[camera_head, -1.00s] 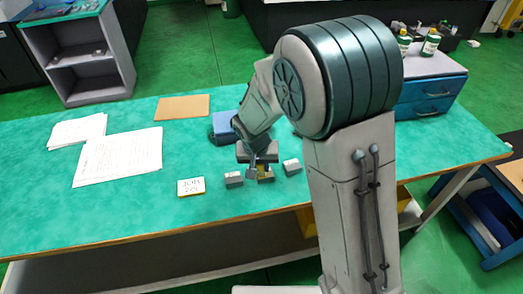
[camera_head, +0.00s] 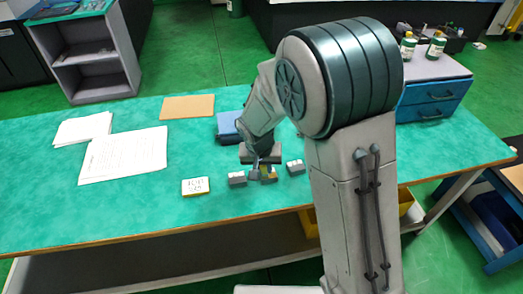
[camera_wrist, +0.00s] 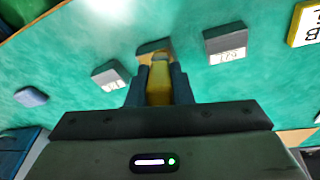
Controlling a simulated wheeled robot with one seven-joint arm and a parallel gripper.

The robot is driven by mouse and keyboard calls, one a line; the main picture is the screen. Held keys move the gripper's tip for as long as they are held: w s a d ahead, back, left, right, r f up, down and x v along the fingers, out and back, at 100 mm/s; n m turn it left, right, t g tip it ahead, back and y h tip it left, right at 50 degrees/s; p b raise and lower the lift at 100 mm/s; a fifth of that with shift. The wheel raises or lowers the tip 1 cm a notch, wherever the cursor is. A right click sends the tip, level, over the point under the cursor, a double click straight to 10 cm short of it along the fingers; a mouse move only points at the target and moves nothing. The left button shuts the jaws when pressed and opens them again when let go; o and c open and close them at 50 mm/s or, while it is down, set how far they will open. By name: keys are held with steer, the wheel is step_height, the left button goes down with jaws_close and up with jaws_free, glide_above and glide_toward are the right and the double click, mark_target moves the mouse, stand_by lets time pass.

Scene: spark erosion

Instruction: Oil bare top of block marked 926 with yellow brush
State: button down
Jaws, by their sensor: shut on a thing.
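My gripper (camera_wrist: 158,88) is shut on the yellow brush (camera_wrist: 158,85), which points away from the wrist between the two dark fingers. In the head view my gripper (camera_head: 261,170) is low over the table, among the small grey blocks. The middle block (camera_wrist: 149,46) lies at the brush's tip and is partly hidden by it; I cannot tell whether they touch. A second block (camera_wrist: 226,43) and a third block (camera_wrist: 110,77) stand on either side, with pale marked faces. Their marks are too small to read surely, so I cannot tell which is 926.
A yellow-edged job card (camera_head: 195,186) lies left of the blocks. Paper sheets (camera_head: 124,154) and a brown board (camera_head: 188,107) lie further left and back. A blue object (camera_head: 229,124) is behind my gripper. Blue drawers (camera_head: 432,99) with bottles stand at the right. The front left table is clear.

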steer(key=r, duration=0.1)
steer(key=r+p, duration=0.1)
steer(key=r, duration=0.1)
steer(key=shift+d, duration=0.2)
steer(key=shift+w+p+v, duration=0.25)
steer(key=shift+p+v, duration=0.45)
steer(key=shift+v, duration=0.45)
steer(key=shift+w+p+v, duration=0.25)
steer(key=shift+p+v, duration=0.4)
steer(key=shift+v, duration=0.5)
steer(key=shift+d+r, duration=0.1)
